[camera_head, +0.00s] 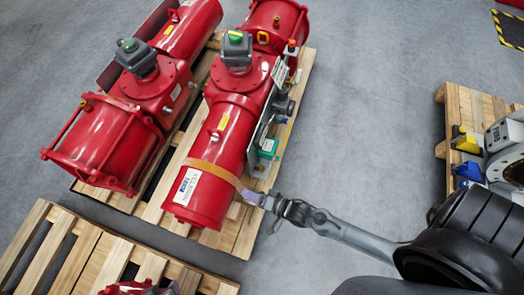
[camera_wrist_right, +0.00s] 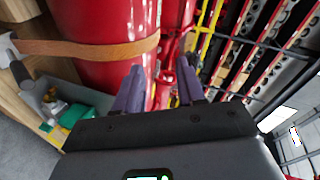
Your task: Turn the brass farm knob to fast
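The red valve actuator (camera_head: 222,135) lies on a wooden pallet, with an orange strap around its lower cylinder. In the right wrist view, a small brass-coloured fitting (camera_wrist_right: 55,107) sits on a grey part beside a green block (camera_wrist_right: 88,108), left of my fingers. I cannot tell for sure that it is the task's knob, and no fast marking is readable. The green block also shows in the head view (camera_head: 268,147). My right gripper (camera_wrist_right: 160,88) is open and empty, its purple fingers apart in front of the red cylinder. In the head view my right gripper (camera_head: 247,196) is beside the cylinder's lower end; contact is unclear.
A second red actuator (camera_head: 130,115) lies to the left. Another pallet (camera_head: 455,104) with grey, yellow and blue parts stands at the right. The grey floor between is clear apart from my right arm.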

